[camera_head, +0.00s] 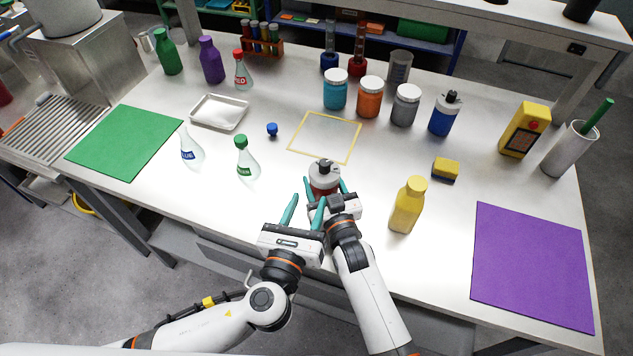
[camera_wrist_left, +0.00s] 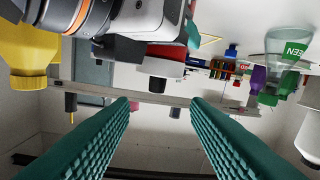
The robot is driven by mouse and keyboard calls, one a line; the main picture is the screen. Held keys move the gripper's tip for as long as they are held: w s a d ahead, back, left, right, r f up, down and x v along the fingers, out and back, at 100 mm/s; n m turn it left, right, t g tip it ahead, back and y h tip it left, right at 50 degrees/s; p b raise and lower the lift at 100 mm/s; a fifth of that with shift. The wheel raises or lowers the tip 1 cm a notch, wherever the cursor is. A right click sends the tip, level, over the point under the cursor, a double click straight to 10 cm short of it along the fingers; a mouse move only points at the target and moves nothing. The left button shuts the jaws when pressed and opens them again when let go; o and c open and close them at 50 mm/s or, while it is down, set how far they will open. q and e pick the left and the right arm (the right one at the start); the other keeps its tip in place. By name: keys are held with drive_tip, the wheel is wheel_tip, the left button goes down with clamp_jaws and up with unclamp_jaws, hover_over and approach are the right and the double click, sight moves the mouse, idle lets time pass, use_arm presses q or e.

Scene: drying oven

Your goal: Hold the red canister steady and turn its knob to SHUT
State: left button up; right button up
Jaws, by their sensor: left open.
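The red canister (camera_head: 323,182) stands upright near the table's front edge, with a white top and a dark knob (camera_head: 323,162). My right gripper (camera_head: 326,186) has its fingers against both sides of the canister's body. My left gripper (camera_head: 304,208) is open and empty, just in front and to the left of the canister. In the left wrist view, my left fingers (camera_wrist_left: 163,105) point toward the canister's white top (camera_wrist_left: 163,68) and knob (camera_wrist_left: 157,84), apart from them. My right gripper hides part of the canister. The knob's setting cannot be read.
A yellow bottle (camera_head: 408,205) stands close to the right of my right gripper. A green-capped flask (camera_head: 246,165) stands to the left. A blue canister (camera_head: 443,115) and several jars are farther back. A yellow-outlined square (camera_head: 325,138) behind the red canister is bare.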

sight(321, 167)
use_arm(q)
drive_tip(key=w+a+n+g+h, duration=0.2)
drive_tip(key=n+h, duration=0.2)
drive_tip(key=n, duration=1)
drive_tip(key=w+a+n+g+h, duration=0.15)
drive_tip(key=n+h, duration=0.25)
drive_tip(key=n, duration=1)
drive_tip(key=shift+g, duration=0.25)
drive_tip(key=x, duration=1)
drive_tip(key=shift+w+a, duration=0.1)
drive_tip(key=shift+w, duration=0.05)
